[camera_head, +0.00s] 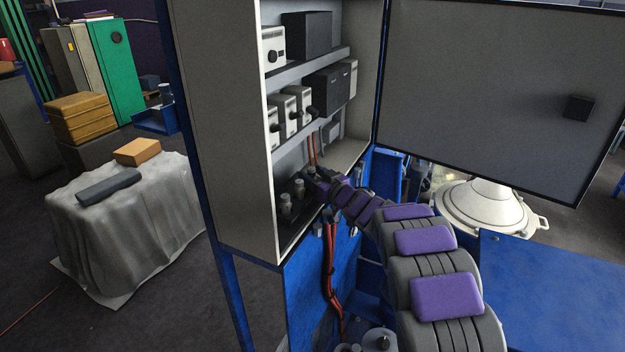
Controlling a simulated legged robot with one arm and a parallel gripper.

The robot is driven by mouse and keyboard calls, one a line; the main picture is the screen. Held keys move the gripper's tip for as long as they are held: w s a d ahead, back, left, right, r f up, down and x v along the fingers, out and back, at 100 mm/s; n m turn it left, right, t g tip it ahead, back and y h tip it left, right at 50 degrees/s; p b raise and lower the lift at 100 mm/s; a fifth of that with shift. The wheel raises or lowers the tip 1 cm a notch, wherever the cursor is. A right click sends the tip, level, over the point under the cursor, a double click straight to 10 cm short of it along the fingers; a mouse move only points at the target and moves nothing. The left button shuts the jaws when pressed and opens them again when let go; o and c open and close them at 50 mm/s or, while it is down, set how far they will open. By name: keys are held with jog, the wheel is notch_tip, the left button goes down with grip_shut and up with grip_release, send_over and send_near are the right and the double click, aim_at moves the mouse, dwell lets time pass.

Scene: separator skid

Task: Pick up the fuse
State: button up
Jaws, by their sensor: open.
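An open electrical cabinet (230,130) stands in the middle of the view. On its floor are small upright grey cylindrical pieces (286,206) in a dark base; they look like fuses, but I cannot tell which one is the task's fuse. My arm reaches in from the lower right. My gripper (316,188) is inside the lower part of the cabinet, just right of these pieces. It is small and dark here, and its jaws are open. I cannot see anything held between them, and whether they touch a piece is unclear.
Shelves with white and black modules (325,88) hang above my gripper. The open cabinet door (490,90) spreads to the right. Orange-red cables (331,270) run down below the cabinet. A cloth-covered table (140,230) with an orange box (137,152) and dark bar (109,187) stands left.

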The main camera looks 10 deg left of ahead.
jog(key=shift+d, duration=0.15)
jog(key=shift+s+a+r, duration=0.1)
jog(key=shift+s+a, duration=0.05)
jog(key=shift+a, duration=0.05)
jog(key=shift+c, duration=0.9)
jog(key=shift+a, duration=0.75)
jog(key=c, duration=0.4)
jog(key=shift+d+f, duration=0.2)
jog(key=c, duration=0.3)
jog(key=shift+d, duration=0.3)
grip_shut()
jog(key=shift+r, duration=0.1)
